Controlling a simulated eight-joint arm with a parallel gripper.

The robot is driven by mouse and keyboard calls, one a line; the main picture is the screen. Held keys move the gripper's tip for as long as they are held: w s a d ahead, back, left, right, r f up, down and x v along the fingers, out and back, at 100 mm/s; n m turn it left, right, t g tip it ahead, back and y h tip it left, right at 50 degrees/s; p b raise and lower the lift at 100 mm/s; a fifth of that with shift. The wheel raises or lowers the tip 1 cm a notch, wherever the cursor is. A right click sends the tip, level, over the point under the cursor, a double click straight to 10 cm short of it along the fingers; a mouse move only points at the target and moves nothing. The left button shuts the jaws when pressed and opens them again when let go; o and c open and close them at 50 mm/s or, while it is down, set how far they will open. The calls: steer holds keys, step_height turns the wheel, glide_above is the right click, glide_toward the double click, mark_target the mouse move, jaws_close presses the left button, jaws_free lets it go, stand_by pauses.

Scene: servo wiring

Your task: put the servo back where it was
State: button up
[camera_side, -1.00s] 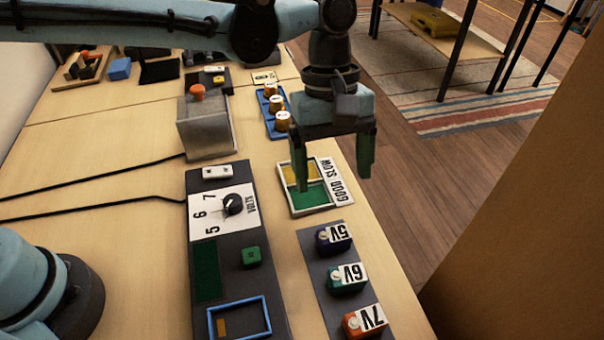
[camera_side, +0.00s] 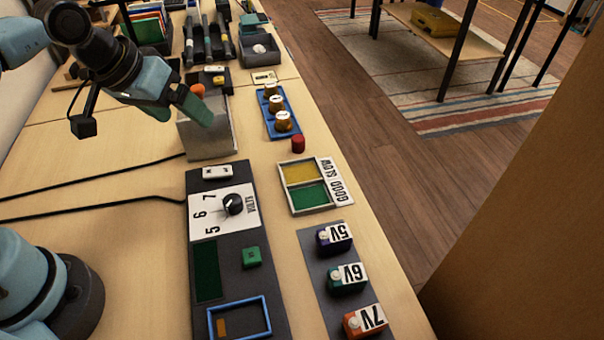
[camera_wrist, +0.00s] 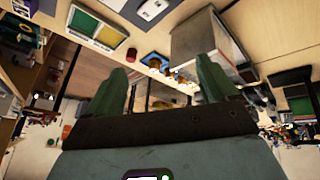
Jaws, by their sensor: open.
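No part is clearly marked as the servo, and I cannot tell which one it is. Three labelled blocks, 5V (camera_side: 333,240), 6V (camera_side: 347,281) and 7V (camera_side: 364,322), stand on a dark strip at the front right. A red cylinder (camera_side: 298,144) stands between that rack and the GOOD/SLOW tray (camera_side: 313,210), whose yellow and green compartments look empty. My gripper (camera_side: 184,112) is tilted near the grey metal box at the upper left. In the wrist view its green fingers (camera_wrist: 162,82) are apart, with nothing held between them.
The grey metal box (camera_side: 206,140) has an orange knob on top. The dark control panel (camera_side: 223,270) has a volts dial (camera_side: 233,204), a green block (camera_side: 251,257) and a blue frame (camera_side: 240,318). Black cables cross the left bench. Tools and bins stand at the back.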

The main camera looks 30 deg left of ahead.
steer(key=shift+m+t+y, duration=0.6)
steer(key=shift+m+t, duration=0.2)
steer(key=shift+m, duration=0.1)
steer(key=a, duration=0.1)
steer(key=s+a+f, duration=0.2)
steer(key=a, duration=0.1)
steer(key=shift+s, duration=0.15)
